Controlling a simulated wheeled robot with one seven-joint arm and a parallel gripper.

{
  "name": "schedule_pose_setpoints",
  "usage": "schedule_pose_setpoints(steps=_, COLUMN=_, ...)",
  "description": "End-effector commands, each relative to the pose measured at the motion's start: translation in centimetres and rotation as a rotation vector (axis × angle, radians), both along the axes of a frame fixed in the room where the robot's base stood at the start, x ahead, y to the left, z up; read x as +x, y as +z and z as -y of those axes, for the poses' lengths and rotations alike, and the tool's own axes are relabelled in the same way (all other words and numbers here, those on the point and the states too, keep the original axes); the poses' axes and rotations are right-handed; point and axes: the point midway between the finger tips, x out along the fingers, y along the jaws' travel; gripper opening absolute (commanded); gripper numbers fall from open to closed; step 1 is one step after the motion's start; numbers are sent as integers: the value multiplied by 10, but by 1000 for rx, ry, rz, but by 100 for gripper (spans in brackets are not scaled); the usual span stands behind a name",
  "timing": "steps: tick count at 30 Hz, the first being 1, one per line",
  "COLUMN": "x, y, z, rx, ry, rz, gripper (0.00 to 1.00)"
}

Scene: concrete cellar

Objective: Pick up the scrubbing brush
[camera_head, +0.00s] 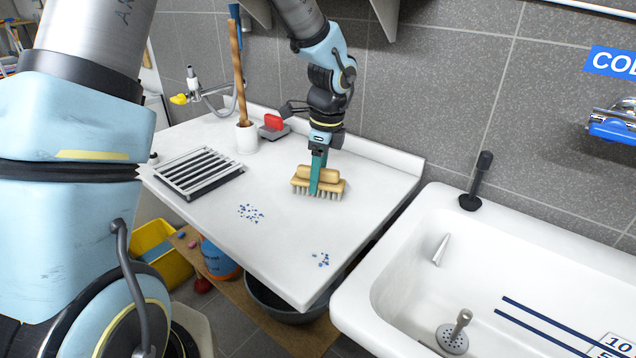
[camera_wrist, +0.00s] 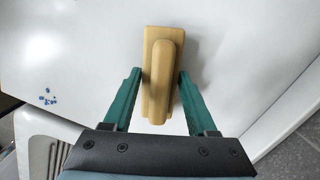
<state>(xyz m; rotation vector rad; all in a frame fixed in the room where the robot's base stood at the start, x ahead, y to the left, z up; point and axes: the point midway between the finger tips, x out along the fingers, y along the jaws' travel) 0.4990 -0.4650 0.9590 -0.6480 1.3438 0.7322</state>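The scrubbing brush (camera_head: 330,184) has a tan body with a raised handle and pale bristles. It stands bristles-down on the white counter (camera_head: 290,235) near the back right. My gripper (camera_head: 318,180) is lowered over it with teal fingers pointing down. In the wrist view the brush (camera_wrist: 158,50) runs lengthwise between the two fingers of my gripper (camera_wrist: 160,76). The fingers are spread, one on each side of it. A small gap shows at the left finger; whether the right finger touches is unclear. The bristles are hidden in the wrist view.
A white cup with a wooden-handled tool (camera_head: 246,138), a red-and-grey item (camera_head: 273,127) and a slatted rack (camera_head: 198,172) stand to the left. A white sink (camera_head: 350,300) with a black plunger-like item (camera_head: 477,185) lies right. The front counter is mostly clear, with blue specks.

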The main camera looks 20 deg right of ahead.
Motion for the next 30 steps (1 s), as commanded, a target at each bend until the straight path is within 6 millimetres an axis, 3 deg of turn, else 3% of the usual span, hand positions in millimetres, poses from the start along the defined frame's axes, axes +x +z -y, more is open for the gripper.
schedule_pose_setpoints(steps=2, x=0, y=0, z=0, rx=0, ry=0, rz=0, gripper=47)
schedule_pose_setpoints(steps=15, x=0, y=0, z=0, rx=0, ry=0, rz=0, gripper=0)
schedule_pose_setpoints(steps=30, x=-1, y=10, z=-4, rx=-3, ry=2, rz=3, gripper=0)
